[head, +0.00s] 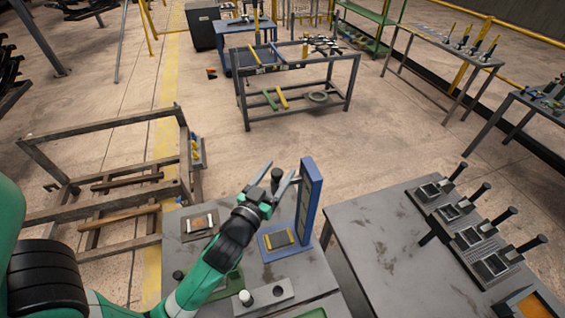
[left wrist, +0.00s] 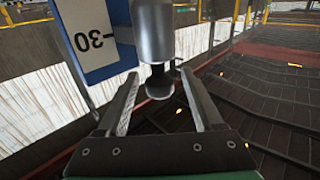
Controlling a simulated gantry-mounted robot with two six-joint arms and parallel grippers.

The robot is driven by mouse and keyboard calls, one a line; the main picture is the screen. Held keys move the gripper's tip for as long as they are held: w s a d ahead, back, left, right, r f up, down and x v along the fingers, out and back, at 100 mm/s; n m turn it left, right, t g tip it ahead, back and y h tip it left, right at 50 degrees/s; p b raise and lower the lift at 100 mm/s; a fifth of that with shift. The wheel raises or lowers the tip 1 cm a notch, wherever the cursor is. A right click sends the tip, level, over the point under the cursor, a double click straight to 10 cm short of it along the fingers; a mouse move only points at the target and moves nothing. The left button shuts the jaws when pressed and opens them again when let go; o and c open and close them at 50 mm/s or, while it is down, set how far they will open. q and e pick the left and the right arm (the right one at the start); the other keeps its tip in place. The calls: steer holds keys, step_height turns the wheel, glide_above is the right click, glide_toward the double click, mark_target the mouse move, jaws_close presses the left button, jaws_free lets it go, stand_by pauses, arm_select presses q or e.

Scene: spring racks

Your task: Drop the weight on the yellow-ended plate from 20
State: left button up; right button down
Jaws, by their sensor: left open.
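My left gripper (head: 272,171) is open beside the top of the blue upright scale (head: 309,205). In the left wrist view, a grey metal weight (left wrist: 155,35) with a dark knob (left wrist: 159,84) sits between the open fingers (left wrist: 163,97), with gaps on both sides. What holds the weight up does not show. The scale (left wrist: 98,35) carries a mark reading 30, seen upside down, close to the weight. The yellow-ended plate (head: 281,239) lies on the blue base at the scale's foot, below my gripper. My right gripper is not in view.
An orange-ended plate (head: 199,223) lies on the grey bench left of the scale. A light weight with a dark knob (head: 247,298) stands on a grey block in front. Several dark-handled devices line the right table (head: 375,245). A gap separates the two tables.

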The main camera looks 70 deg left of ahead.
arm_select(q)
steer(key=shift+x, duration=1.5)
jaws_close()
